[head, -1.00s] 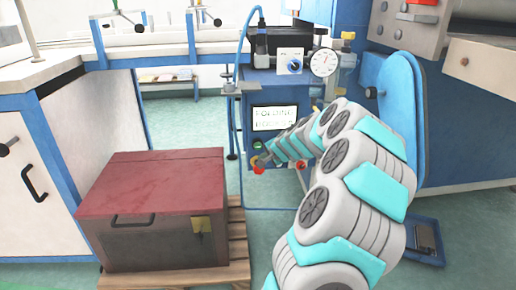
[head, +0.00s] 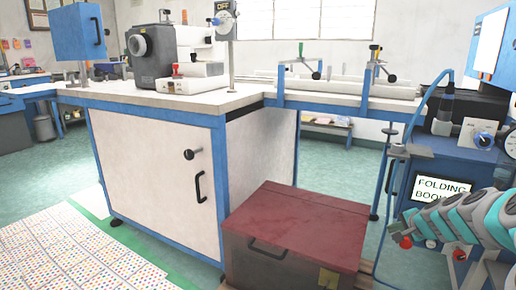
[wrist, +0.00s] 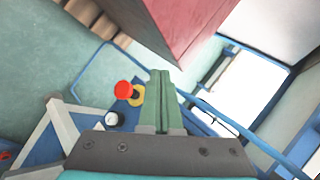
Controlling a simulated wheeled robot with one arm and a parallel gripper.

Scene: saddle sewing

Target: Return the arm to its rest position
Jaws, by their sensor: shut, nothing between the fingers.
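My arm shows at the right edge of the head view, white and turquoise, reaching left in front of the blue machine (head: 472,165) with the "FOLDING BOOK" screen (head: 440,190). My gripper (head: 402,229) is at its left end, small and hard to make out there. In the wrist view my gripper (wrist: 160,80) has its two greenish fingers together, shut and empty. A red button with a yellow base (wrist: 124,89) shows just left of the fingertips in the wrist view. Whether the fingers touch it cannot be told.
A box with a red lid (head: 300,225) stands on the floor left of my gripper. It also shows in the wrist view (wrist: 190,25). A white cabinet bench (head: 155,180) with blue edges stands further left. Green floor (head: 30,190) is open at the far left.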

